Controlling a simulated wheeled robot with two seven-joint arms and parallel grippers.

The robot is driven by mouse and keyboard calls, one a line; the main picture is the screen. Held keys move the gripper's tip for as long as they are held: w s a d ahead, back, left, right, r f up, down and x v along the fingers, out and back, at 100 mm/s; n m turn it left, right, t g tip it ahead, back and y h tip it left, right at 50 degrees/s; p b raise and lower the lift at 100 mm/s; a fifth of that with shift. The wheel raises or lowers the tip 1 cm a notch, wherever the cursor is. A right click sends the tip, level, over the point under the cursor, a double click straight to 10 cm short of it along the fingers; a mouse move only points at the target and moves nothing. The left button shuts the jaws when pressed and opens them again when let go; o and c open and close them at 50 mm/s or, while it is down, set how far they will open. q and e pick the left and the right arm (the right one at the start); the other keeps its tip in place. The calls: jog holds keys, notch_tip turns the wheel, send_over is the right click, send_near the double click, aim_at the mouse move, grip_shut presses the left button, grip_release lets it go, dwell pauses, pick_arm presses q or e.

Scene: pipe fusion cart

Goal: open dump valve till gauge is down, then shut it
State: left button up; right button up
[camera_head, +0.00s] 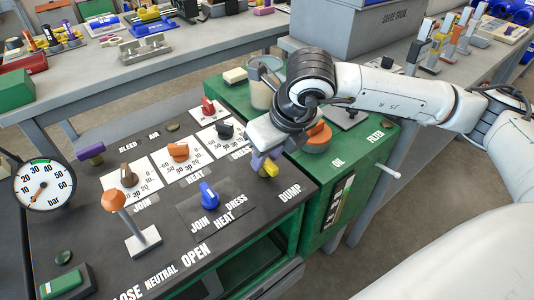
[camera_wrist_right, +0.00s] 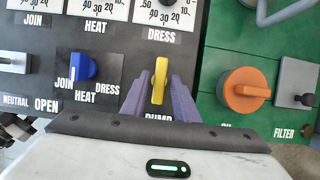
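The yellow dump valve handle (camera_head: 271,168) stands at the right end of the black panel, by the DUMP label. In the right wrist view the handle (camera_wrist_right: 160,80) points roughly along the picture's height. My right gripper (camera_head: 264,162) is over it, with its purple fingers (camera_wrist_right: 160,92) on either side of the handle. A narrow gap seems to show between fingers and handle. The round white gauge (camera_head: 43,187) is at the far left, marked in bar, with its orange needle pointing down and left near the low end. My left gripper is not in view.
The green cabinet at right carries an orange oil cap (camera_wrist_right: 246,89). Benches with tools stand behind.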

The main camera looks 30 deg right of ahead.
grip_shut()
jog(key=shift+f+n+b, duration=0.2)
jog(key=shift+n+b, duration=0.2)
jog(key=shift+b, duration=0.4)
jog(key=shift+r+y, duration=0.15)
jog(key=shift+y, duration=0.15)
jog(key=shift+r, duration=0.1)
jog(key=shift+o, duration=1.3)
grip_release()
